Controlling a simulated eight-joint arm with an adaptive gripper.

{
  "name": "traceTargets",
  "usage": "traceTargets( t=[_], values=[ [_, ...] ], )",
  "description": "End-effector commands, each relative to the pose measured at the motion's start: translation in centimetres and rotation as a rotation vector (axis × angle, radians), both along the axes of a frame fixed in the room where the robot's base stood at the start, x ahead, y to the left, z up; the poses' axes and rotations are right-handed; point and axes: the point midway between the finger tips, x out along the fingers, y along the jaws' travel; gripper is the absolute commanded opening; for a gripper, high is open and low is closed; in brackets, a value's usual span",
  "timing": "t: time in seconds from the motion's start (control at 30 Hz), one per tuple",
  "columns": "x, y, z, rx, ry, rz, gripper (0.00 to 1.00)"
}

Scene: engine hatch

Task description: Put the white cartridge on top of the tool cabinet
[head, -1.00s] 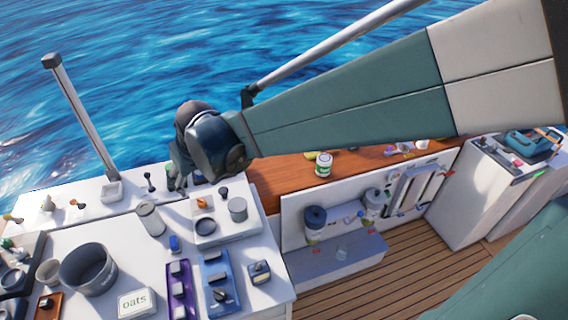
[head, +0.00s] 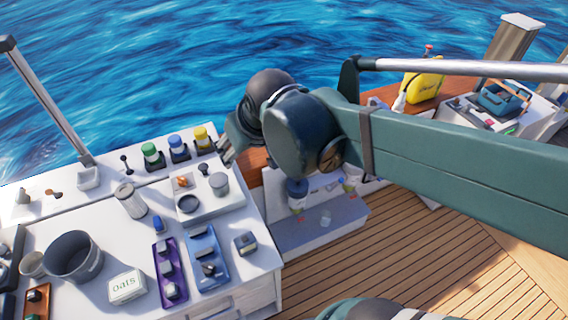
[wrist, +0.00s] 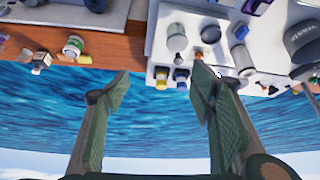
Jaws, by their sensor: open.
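My gripper (head: 230,152) is open and empty, raised near the back right corner of the white counter. In the wrist view its two fingers (wrist: 160,76) are spread apart with nothing between them. I cannot single out the white cartridge for certain. A pale cylinder (head: 130,200) stands on the counter to the left of my gripper. The engine hatch area right of the counter is partly hidden by my arm; a dark blue cylinder (head: 297,190) shows there. The white cabinet (head: 530,118) at the far right, likely the tool cabinet, carries a teal toolbox (head: 503,98).
Green, blue and yellow-capped bottles (head: 177,148) stand close left of my gripper. A yellow jug (head: 424,80) stands near the cabinet. The deck (head: 430,270) is clear.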

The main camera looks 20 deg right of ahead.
Motion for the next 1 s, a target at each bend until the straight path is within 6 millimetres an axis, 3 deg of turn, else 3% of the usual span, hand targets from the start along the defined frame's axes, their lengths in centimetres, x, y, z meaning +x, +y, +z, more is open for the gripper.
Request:
traceTargets(
  t=[0.3,0.53,0.7,1.0],
  values=[
    [-4.8,-4.4,-0.1,0.002,-0.03,-0.076,0.55],
    [-7.7,-6.6,-0.6,0.003,-0.05,-0.121,0.55],
    [-8.8,-7.4,-0.8,0.003,-0.057,-0.138,0.55],
    [-9.1,-7.6,-0.9,0.003,-0.06,-0.143,0.55]
  ],
)
